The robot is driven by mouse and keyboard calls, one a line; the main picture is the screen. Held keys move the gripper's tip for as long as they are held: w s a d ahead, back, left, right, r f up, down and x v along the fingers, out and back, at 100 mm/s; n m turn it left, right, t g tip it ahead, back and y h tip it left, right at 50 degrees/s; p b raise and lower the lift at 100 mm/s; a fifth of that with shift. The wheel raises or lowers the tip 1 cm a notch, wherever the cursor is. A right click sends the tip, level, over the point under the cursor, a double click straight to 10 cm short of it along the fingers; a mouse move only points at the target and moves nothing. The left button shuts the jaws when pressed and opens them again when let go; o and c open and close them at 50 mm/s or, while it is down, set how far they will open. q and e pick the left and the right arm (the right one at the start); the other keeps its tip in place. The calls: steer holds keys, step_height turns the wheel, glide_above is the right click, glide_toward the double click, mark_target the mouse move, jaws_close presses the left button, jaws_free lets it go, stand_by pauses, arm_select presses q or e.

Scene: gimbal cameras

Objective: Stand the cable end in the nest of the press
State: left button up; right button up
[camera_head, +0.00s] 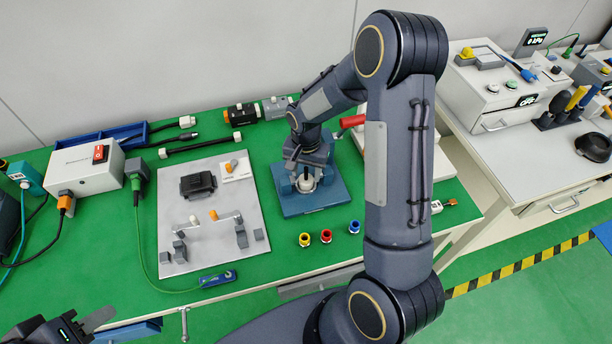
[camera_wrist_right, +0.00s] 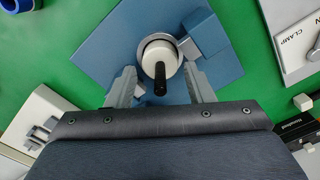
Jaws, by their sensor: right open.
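The press has a blue base plate (camera_head: 333,197), which also shows in the wrist view (camera_wrist_right: 105,52), and a red lever handle (camera_head: 352,121). The cable end, a white round body with a black stub (camera_wrist_right: 160,72), stands within the grey ring of the nest (camera_wrist_right: 147,46). In the head view its white part (camera_head: 305,185) is partly hidden by my right gripper (camera_head: 306,172). The right gripper (camera_wrist_right: 162,86) is open, its fingers on either side of the cable end with visible gaps. My left gripper (camera_head: 88,322) is at the lower left, cut by the frame, far from the press.
Black cables (camera_head: 200,143) and a white switch box (camera_head: 88,165) are further left. My right arm hides the area right of the press.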

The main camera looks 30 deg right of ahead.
step_height(320, 180, up, 9)
steer(key=s+a+r+n+t+y, duration=0.2)
steer(key=s+a+r+n+t, duration=0.1)
steer(key=s+r, duration=0.75)
steer(key=s+a+n+t+y, duration=0.1)
steer(key=s+a+n, duration=0.3)
steer(key=s, duration=0.7)
steer(key=shift+s+a+r+n+t+y, duration=0.15)
steer(key=shift+s+r+n+t+y, duration=0.2)
steer(key=shift+t, duration=0.45)
